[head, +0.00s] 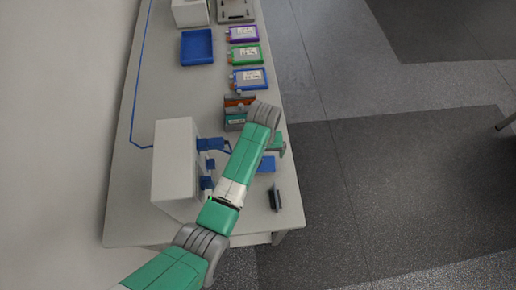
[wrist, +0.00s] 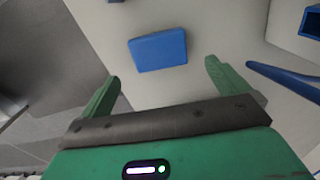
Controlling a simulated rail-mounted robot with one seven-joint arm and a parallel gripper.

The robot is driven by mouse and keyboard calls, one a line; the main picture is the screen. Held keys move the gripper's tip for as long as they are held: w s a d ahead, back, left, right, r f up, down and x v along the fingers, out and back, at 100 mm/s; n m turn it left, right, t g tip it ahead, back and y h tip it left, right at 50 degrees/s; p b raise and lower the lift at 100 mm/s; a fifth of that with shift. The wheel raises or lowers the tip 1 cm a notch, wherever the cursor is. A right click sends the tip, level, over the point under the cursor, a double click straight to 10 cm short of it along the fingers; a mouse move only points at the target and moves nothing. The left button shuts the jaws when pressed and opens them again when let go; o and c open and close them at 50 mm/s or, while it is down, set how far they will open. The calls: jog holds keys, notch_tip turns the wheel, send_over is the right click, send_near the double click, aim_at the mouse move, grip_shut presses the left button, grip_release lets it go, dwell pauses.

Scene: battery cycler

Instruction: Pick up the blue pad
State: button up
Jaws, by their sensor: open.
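The blue pad (wrist: 158,50) is a flat, roughly rectangular block lying on the light table. In the wrist view it is ahead of my gripper (wrist: 163,73), near the middle between the two green fingers and beyond their tips. My gripper is open and nothing is between its fingers. In the head view a blue patch that looks like the same pad (head: 267,164) shows beside my arm near the table's right edge, partly hidden by the arm. The fingertips are not clear in that view.
A white box (head: 174,160) with blue connectors (head: 208,183) stands left of my arm. A dark upright piece (head: 275,200) is near the front edge. Blue (head: 249,79), green (head: 246,54) and purple (head: 242,33) packs and a blue tray (head: 197,47) lie farther back.

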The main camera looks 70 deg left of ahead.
notch_tip(320, 180, down, 6)
jog(key=shift+d+f, duration=0.15)
jog(key=shift+f, duration=0.1)
jog(key=shift+c, duration=0.2)
jog(key=c, duration=0.9)
notch_tip(320, 180, up, 10)
jog(key=shift+p, duration=0.35)
